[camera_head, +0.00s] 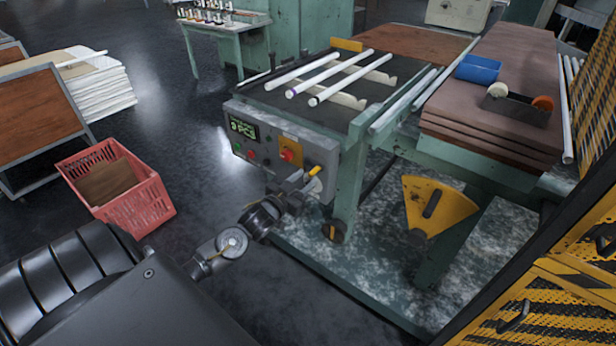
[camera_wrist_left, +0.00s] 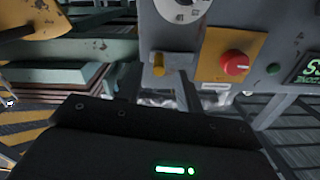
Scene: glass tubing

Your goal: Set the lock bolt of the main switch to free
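The grey control panel (camera_head: 262,142) is on the front of the green machine. My left gripper (camera_head: 300,185) is at the panel, close in front of the dial and just below the bolt in the head view. My right gripper is out of view.
Glass tubes (camera_head: 330,75) lie on the machine top. A red crate (camera_head: 150,205) stands on the floor at left.

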